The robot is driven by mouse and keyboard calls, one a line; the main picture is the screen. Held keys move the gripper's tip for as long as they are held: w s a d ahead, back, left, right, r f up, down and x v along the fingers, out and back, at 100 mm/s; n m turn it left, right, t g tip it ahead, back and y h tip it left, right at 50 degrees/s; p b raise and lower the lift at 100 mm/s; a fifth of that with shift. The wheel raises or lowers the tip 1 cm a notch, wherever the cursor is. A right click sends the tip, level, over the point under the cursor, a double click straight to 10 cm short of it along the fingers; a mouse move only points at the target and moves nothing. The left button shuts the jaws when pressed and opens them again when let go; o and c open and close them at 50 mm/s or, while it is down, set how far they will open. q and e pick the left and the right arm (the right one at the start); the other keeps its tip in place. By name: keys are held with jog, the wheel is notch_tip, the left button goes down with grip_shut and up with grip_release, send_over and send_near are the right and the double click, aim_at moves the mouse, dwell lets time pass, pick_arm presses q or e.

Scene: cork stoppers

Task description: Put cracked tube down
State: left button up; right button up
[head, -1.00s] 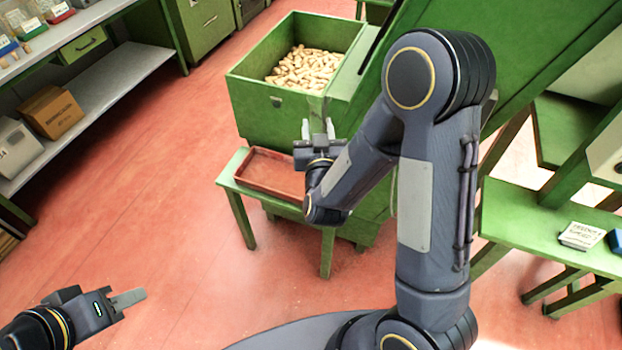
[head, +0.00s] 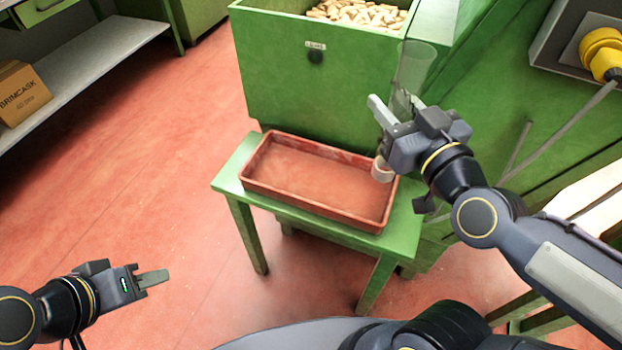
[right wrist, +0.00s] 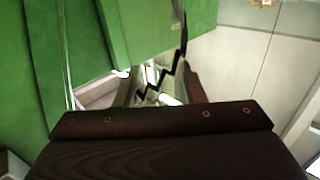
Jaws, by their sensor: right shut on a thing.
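A clear tube (head: 413,68) is held by my right gripper (head: 390,108), above the right end of the red tray. It stands roughly upright, slightly tilted, with a pale pinkish lower end (head: 382,170) showing below the gripper. In the right wrist view a black zigzag crack (right wrist: 160,82) runs along the tube between the fingers. My left gripper (head: 152,279) is low at the left over the floor, away from everything; whether its fingers are parted cannot be seen.
The shallow red tray (head: 300,208) looks empty and lies on a small green stand (head: 228,178). Behind it stands a green bin (head: 290,75) full of corks (head: 360,14). A green machine body is at the right. A shelf with a cardboard box (head: 22,92) is at the left.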

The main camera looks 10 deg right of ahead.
jog(key=shift+w+a+f, duration=0.2)
jog(key=shift+a+f, duration=0.05)
jog(key=shift+f, duration=0.1)
jog(key=w+a+f+b, duration=0.8)
jog(key=w+f, duration=0.2)
jog(key=f, duration=0.2)
jog(key=shift+a+f, duration=0.25)
jog(key=shift+a, duration=0.1)
jog(key=shift+f+b, duration=0.2)
jog(key=shift+b, duration=0.1)
jog(key=o, duration=1)
